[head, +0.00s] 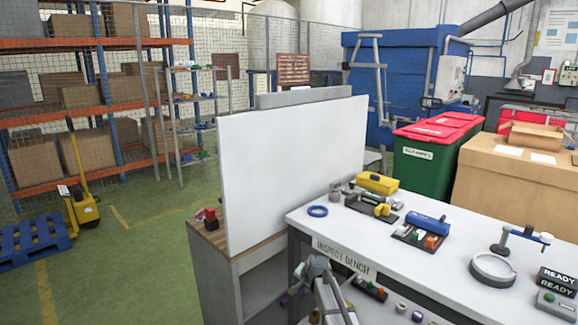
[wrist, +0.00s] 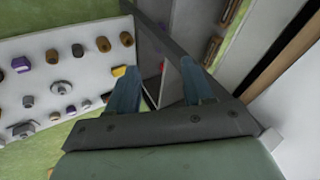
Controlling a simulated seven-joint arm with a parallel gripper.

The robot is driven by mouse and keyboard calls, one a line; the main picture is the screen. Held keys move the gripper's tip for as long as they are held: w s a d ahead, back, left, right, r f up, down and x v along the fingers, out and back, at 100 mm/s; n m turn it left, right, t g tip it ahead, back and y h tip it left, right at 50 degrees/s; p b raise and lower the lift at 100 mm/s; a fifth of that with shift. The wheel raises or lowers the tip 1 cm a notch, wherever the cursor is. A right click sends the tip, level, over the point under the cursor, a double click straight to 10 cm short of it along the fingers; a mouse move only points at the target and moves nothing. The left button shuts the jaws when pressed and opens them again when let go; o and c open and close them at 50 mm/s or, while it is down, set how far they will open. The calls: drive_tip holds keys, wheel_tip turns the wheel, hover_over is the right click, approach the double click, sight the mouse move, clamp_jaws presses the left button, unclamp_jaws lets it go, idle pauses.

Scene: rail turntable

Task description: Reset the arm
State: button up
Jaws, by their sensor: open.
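My gripper (wrist: 158,82) shows in the wrist view with its two bluish fingers apart and nothing between them. In the head view, part of my grey arm (head: 322,285) shows at the bottom, in front of the white-topped bench (head: 345,222) labelled as an inspection bench. The bench's front edge is partly hidden by the arm. I cannot make out the fingertips in the head view.
A tall white panel (head: 290,170) stands left of the bench, above a low cabinet (head: 215,262). A pale surface with several coloured knobs (wrist: 62,88) is left of the fingers in the wrist view. Green floor (head: 150,270) lies open at left.

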drive_tip(key=s+d+f+n+g+h, duration=0.1)
drive_tip(key=s+d+f+n+g, duration=0.2)
drive_tip(key=s+f, duration=1.05)
drive_tip(key=s+d+f+g+h, duration=0.1)
drive_tip(key=s+d+f+g, duration=0.3)
drive_tip(key=s+f, duration=0.9)
drive_tip(key=s+d+f+n+g, duration=0.1)
drive_tip(key=s+d+g, duration=0.1)
drive_tip(key=s, duration=1.6)
drive_tip(key=s+d+f+n+g, duration=0.2)
drive_tip(key=s+d+g, duration=0.1)
drive_tip(key=s, duration=1.5)
drive_tip(key=shift+s+d+f+g+h, duration=0.2)
drive_tip(key=shift+s+g+h, duration=0.1)
drive_tip(key=shift+s+g, duration=0.1)
drive_tip(key=shift+w, duration=0.1)
